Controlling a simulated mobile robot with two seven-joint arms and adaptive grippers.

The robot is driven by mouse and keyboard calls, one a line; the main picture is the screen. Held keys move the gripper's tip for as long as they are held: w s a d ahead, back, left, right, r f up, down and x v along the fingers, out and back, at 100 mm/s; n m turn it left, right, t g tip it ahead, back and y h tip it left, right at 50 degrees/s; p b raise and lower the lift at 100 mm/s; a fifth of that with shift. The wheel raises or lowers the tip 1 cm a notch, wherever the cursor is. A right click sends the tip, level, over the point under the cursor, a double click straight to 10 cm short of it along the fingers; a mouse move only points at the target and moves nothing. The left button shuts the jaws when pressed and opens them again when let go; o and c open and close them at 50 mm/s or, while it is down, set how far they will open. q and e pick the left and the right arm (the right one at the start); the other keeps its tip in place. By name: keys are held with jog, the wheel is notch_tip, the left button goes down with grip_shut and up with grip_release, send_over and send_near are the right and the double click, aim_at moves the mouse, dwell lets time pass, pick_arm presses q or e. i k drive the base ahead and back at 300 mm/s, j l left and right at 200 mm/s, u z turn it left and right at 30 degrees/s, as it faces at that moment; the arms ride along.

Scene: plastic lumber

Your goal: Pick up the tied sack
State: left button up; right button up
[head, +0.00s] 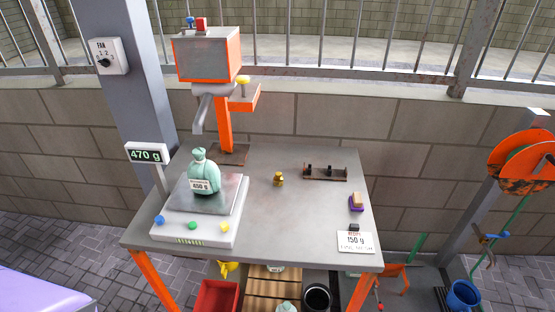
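The tied sack (204,174) is pale green with a knotted top and a label that reads 450 g. It stands upright on the metal plate of the scale (213,225), at the left of the grey table (290,228). The scale's display (147,154) reads 470 g. Neither of my grippers is in the head view, and nothing is touching the sack.
An orange and grey machine (207,55) stands behind the scale. The table's middle front is clear.

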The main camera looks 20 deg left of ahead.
aim_at(204, 175)
jog(key=k+j+u, duration=0.1)
jog(key=u, duration=1.3)
